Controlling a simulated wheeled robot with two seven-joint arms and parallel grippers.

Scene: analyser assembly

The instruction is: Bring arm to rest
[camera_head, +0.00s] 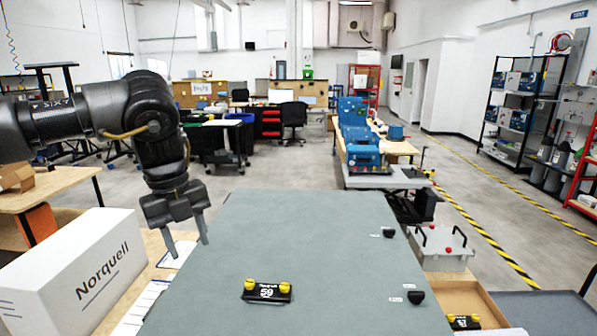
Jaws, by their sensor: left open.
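My left gripper (187,241) is open and empty. It hangs pointing down from my black left arm (95,112), above the left edge of the grey-green mat (300,220). A black part marked 59 with two yellow knobs (267,291) lies on the mat, to the right of and nearer than the gripper, apart from it. My right gripper does not show.
Two small black knobs (388,232) (415,297) with labels sit on the mat's right side. A white Norquell box (75,275) stands at the left. A cardboard tray (465,299) at the right holds another black and yellow part (463,322). The mat's middle is clear.

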